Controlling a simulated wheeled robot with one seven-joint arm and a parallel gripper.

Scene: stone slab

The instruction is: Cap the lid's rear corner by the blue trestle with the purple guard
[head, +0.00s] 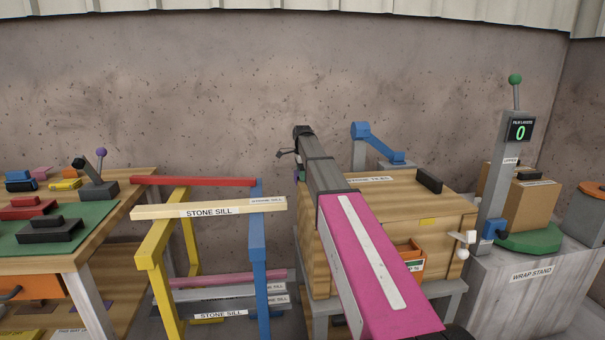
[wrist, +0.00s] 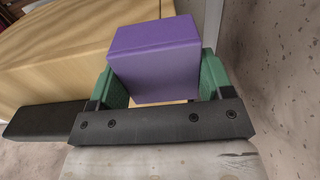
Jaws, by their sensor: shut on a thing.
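The purple guard (wrist: 155,58) is a block held between the green fingers of my gripper (wrist: 163,82) in the wrist view. A small bit of it shows below my wrist in the head view. The wooden crate's lid (head: 385,190) is light wood, and its rear left part is hidden behind my arm in the head view. Pale wood also lies beyond and left of the guard in the wrist view. The blue trestle (head: 257,235) stands just left of the crate. I cannot tell whether the guard touches the lid.
Stone sills (head: 208,209) lie across the blue trestle and a yellow trestle (head: 155,262). A black block (head: 429,180) is on the lid. A blue bent arm (head: 378,143) stands behind it. The wrap stand (head: 530,290) is at right, a workbench (head: 50,262) at left.

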